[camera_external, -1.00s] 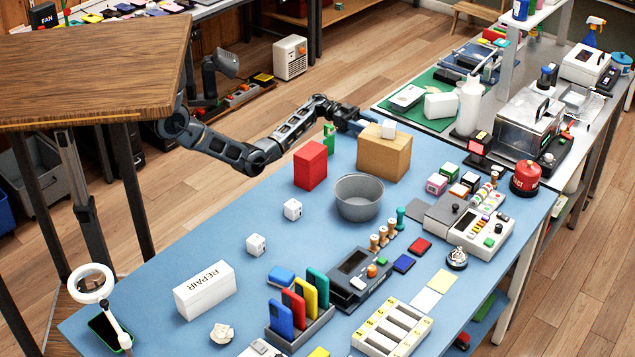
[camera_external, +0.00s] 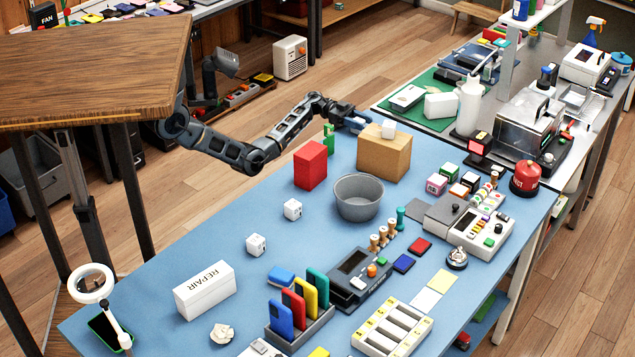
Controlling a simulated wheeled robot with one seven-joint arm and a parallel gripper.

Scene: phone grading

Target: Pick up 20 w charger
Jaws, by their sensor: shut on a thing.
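White cube-shaped blocks that look like chargers are in view; their labels are too small to read. One white cube (camera_external: 388,129) sits on top of the cardboard box (camera_external: 375,158). Another white cube (camera_external: 292,209) and a third white cube (camera_external: 256,244) lie on the blue table, left of the grey bowl. My gripper (camera_external: 367,119) is at the box's upper left, just left of the cube on top. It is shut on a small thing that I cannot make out. I cannot tell whether its fingertips touch that cube.
A red box (camera_external: 310,165) and a green item (camera_external: 329,138) stand left of the cardboard box. The grey bowl (camera_external: 358,198) is in front of it. A white REPAIR box (camera_external: 204,290) and phone rack (camera_external: 300,325) are nearer. The table's left middle is mostly clear.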

